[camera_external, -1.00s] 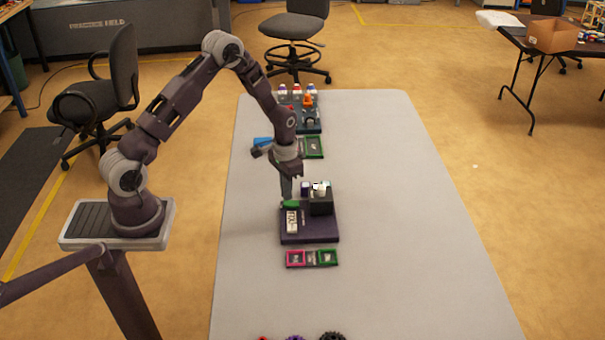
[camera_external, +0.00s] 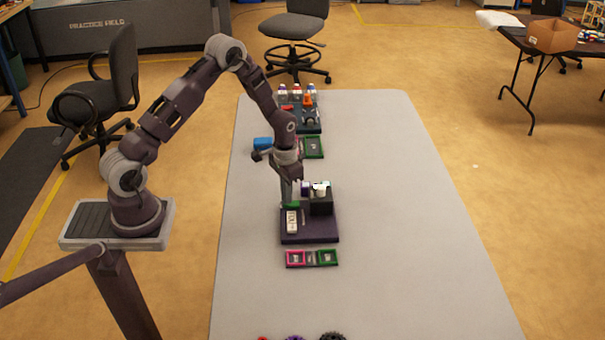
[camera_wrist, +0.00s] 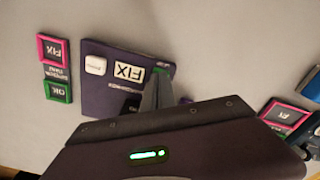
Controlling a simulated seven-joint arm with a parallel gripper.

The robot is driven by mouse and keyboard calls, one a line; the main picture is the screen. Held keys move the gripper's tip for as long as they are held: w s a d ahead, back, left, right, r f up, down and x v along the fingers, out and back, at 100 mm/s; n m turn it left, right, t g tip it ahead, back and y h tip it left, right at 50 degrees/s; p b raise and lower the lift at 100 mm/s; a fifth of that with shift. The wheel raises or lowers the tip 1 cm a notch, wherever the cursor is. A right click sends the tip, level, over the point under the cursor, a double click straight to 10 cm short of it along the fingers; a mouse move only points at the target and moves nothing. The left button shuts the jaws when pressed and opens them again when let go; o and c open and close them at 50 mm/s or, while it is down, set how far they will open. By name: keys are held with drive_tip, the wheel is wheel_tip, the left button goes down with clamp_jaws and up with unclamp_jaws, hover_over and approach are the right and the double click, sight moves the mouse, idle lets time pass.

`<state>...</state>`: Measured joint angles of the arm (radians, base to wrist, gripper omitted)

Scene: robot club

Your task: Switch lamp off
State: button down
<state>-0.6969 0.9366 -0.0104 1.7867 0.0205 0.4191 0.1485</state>
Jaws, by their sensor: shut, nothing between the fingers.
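A dark purple board (camera_external: 310,238) lies on the table, with a black block (camera_external: 321,206) topped by a white part (camera_external: 320,188) at its right. I cannot tell for sure which part is the lamp or its switch. A green piece (camera_external: 291,204) is at the board's far left corner. My gripper (camera_external: 287,203) is shut and empty, pointing down at that corner beside the green piece. Contact cannot be told. The gripper body hides part of the board in the wrist view.
A pink and green tray pair (camera_external: 312,258) lies in front of the board. Behind it are another green frame (camera_external: 314,147), a blue object (camera_external: 262,143) and a second station (camera_external: 308,124) with bottles. The table's right side is clear.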

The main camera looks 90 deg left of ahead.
drive_tip(key=shift+f, duration=0.3)
drive_tip(key=shift+r, duration=3.55)
drive_tip(key=s+d+r+m+t+y, duration=0.1)
drive_tip(key=s+d+r+m+t, duration=0.25)
drive_tip(key=d+r, duration=1.5)
drive_tip(key=s+d+r, duration=0.2)
drive_tip(key=s+d, duration=0.1)
drive_tip(key=s, duration=0.2)
drive_tip(key=s+d+r+m+t, duration=0.1)
drive_tip(key=s+d+r, duration=0.1)
drive_tip(key=s, duration=0.4)
drive_tip(key=s+d+r+m+t+h, duration=0.1)
drive_tip(key=s+d+r, duration=0.1)
drive_tip(key=s, duration=0.3)
drive_tip(key=shift+s+d, duration=0.2)
drive_tip(key=shift+d, duration=0.65)
